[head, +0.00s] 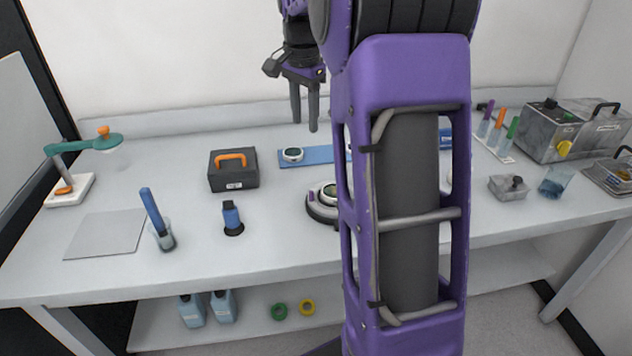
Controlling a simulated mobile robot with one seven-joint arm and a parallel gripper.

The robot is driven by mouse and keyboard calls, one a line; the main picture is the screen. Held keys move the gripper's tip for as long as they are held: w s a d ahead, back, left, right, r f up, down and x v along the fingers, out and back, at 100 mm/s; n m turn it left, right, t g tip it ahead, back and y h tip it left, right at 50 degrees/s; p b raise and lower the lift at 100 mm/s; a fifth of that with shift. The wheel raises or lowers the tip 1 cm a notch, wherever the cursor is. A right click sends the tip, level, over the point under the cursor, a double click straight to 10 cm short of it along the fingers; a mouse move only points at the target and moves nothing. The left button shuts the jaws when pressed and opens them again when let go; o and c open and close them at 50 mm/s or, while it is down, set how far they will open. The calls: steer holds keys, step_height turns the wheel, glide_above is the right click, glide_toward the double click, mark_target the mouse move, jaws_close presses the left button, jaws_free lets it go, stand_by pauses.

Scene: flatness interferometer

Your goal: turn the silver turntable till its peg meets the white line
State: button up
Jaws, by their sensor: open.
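A round turntable (318,208) with a dark base sits on the bench in the middle, and my purple arm hides its right part. A small round light-coloured piece with a dark rim stands on its top. I cannot make out the peg or the white line. My gripper (304,122) points down above the back of the bench, with its two dark fingers apart and nothing between them. In the picture it is above and slightly left of the turntable, clear of it.
A blue strip (312,155) bearing a round piece lies behind the turntable. Grey cases (560,130) stand right. Bench is clear near the front left edge.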

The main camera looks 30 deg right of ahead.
steer(key=s+f+m, duration=0.1)
steer(key=s, duration=0.1)
steer(key=g+b, duration=0.1)
steer(key=b, duration=0.2)
glide_toward(311, 191)
steer(key=shift+y, duration=0.3)
steer(key=f, duration=0.9)
steer(key=shift+s+d, duration=0.1)
steer(key=shift+d, duration=0.15)
jaws_close()
